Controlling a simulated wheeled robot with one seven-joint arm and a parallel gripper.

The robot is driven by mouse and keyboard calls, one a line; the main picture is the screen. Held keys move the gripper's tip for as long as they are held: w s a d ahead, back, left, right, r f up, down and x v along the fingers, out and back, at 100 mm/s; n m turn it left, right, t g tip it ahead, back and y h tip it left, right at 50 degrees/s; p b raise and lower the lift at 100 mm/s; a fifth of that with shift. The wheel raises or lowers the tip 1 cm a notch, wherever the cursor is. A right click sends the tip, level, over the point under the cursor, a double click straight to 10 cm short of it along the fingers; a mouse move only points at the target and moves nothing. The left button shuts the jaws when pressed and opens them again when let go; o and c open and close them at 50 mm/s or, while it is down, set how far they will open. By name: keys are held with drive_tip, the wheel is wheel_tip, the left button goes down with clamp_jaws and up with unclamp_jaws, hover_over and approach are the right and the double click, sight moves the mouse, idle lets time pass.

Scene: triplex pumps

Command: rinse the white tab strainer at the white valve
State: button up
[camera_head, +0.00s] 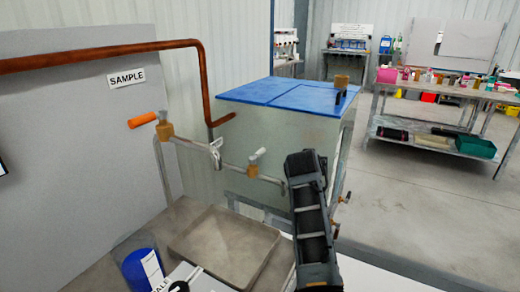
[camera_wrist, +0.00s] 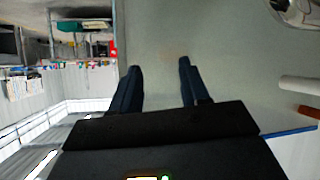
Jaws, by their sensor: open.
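The white valve (camera_head: 257,155) has a white handle on a brass body and sits on the thin pipe over the basin. A white handle (camera_wrist: 300,85) with brass beside it, likely the same valve, shows at the right edge of the wrist view. A small pale looped thing (camera_head: 215,152) hangs at the pipe left of the valve; I cannot tell whether it is the white tab strainer. A pale rounded object is cut off at the wrist view's top right (camera_wrist: 295,12). My gripper (camera_wrist: 158,62) is open and empty, right of the valve in the head view.
A shallow basin (camera_head: 222,246) lies below the pipe. An orange-handled valve (camera_head: 150,119) is at the pipe's left. A blue container (camera_head: 138,270) stands at lower left. A tank with a blue lid (camera_head: 290,93) stands behind. A cluttered bench (camera_head: 450,92) is at right, with open floor before it.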

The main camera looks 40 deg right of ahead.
drive_tip(key=w+a+r+m+g+y, duration=0.2)
drive_tip(key=w+a+r+m+y, duration=0.15)
drive_tip(key=w, duration=0.35)
drive_tip(key=y, duration=0.4)
approach(260, 151)
drive_tip(key=shift+m+h, duration=0.25)
drive_tip(key=shift+m, duration=0.1)
drive_tip(key=shift+x, duration=4.2)
drive_tip(key=shift+a, duration=0.15)
drive_tip(key=shift+c, duration=0.3)
clamp_jaws()
